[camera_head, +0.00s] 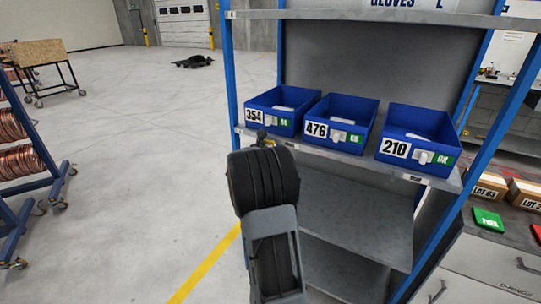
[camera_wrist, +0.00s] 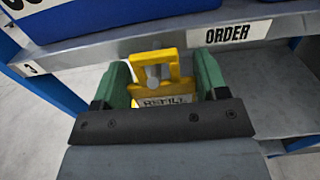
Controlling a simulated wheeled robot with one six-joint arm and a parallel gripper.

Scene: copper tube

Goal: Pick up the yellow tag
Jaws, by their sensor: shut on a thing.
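The yellow tag (camera_wrist: 152,60) is in the middle of the wrist view, between the two green fingers of my gripper (camera_wrist: 161,72). It has a looped top with an opening, and a small label with partly hidden lettering. A grey round knob shows in the opening; I cannot tell whether the tag still hangs on it. My gripper is shut on the tag, just in front of the shelf edge. In the head view my gripper (camera_head: 262,139) is at the left end of the shelf's front edge, below bin 354, and my arm hides most of the tag.
Blue bins 354 (camera_head: 283,108), 476 (camera_head: 340,120) and 210 (camera_head: 417,133) stand on the grey shelf (camera_head: 434,182). The shelf edge carries an ORDER label (camera_wrist: 228,33). A blue post (camera_head: 231,90) is close on the left. Open floor lies left, beyond it a copper coil rack (camera_head: 22,160).

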